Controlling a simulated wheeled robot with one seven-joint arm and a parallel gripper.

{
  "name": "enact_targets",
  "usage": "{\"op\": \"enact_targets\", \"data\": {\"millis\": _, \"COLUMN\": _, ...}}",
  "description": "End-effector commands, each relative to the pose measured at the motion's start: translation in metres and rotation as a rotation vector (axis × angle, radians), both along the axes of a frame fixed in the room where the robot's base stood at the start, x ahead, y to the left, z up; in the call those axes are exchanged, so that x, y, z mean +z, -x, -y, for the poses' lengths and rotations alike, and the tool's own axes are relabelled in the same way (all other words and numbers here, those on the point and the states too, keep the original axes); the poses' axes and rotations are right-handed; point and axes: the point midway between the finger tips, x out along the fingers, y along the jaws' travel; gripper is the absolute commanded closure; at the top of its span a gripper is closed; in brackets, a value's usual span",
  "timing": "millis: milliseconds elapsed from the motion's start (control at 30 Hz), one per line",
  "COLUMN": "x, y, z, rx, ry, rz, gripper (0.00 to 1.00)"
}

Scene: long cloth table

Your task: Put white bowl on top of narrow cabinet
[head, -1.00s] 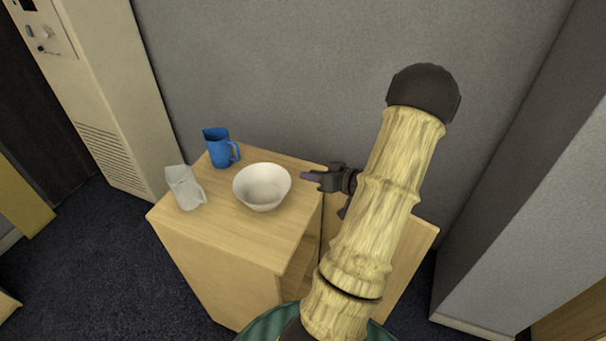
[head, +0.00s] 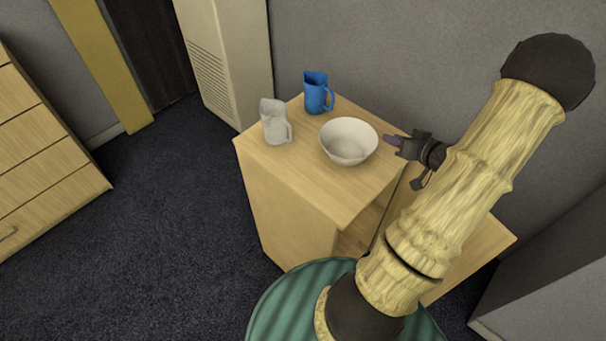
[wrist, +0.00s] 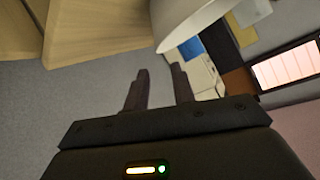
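The white bowl (head: 345,157) stands upright on a wooden cabinet (head: 290,172), near its right edge. My gripper (head: 390,141) is just right of the bowl, its fingers pointing at it with a small gap in the head view. In the wrist view, the two dark fingers (wrist: 160,80) are apart with nothing between them. Part of the bowl (wrist: 185,20) shows beyond the fingertips at the top. A second wooden unit (head: 485,245) is partly hidden behind my arm. I cannot tell which piece is the narrow cabinet.
A blue jug (head: 315,95) and a grey-white jug (head: 275,125) stand left of the bowl on the same cabinet top. A chest of drawers (head: 45,150) is at far left. Dark carpet (head: 170,230) between them is clear. A grey wall stands behind.

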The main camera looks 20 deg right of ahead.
Motion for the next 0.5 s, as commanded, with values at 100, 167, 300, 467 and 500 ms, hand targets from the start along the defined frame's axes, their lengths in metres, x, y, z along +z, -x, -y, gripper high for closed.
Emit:
{"op": "enact_targets", "data": {"millis": 100, "x": 0.007, "y": -0.029, "z": -0.022, "rx": 0.000, "ry": 0.096, "rz": -0.090, "gripper": 0.75}}
{"op": "enact_targets", "data": {"millis": 167, "x": 0.010, "y": -0.040, "z": -0.033, "rx": -0.008, "ry": 0.146, "rz": -0.145, "gripper": 0.75}}
{"op": "enact_targets", "data": {"millis": 300, "x": 0.019, "y": -0.057, "z": -0.067, "rx": -0.019, "ry": 0.245, "rz": -0.263, "gripper": 0.75}}
{"op": "enact_targets", "data": {"millis": 467, "x": 0.030, "y": -0.062, "z": -0.113, "rx": -0.020, "ry": 0.326, "rz": -0.394, "gripper": 0.75}}
{"op": "enact_targets", "data": {"millis": 500, "x": 0.033, "y": -0.060, "z": -0.125, "rx": -0.018, "ry": 0.340, "rz": -0.427, "gripper": 0.75}}
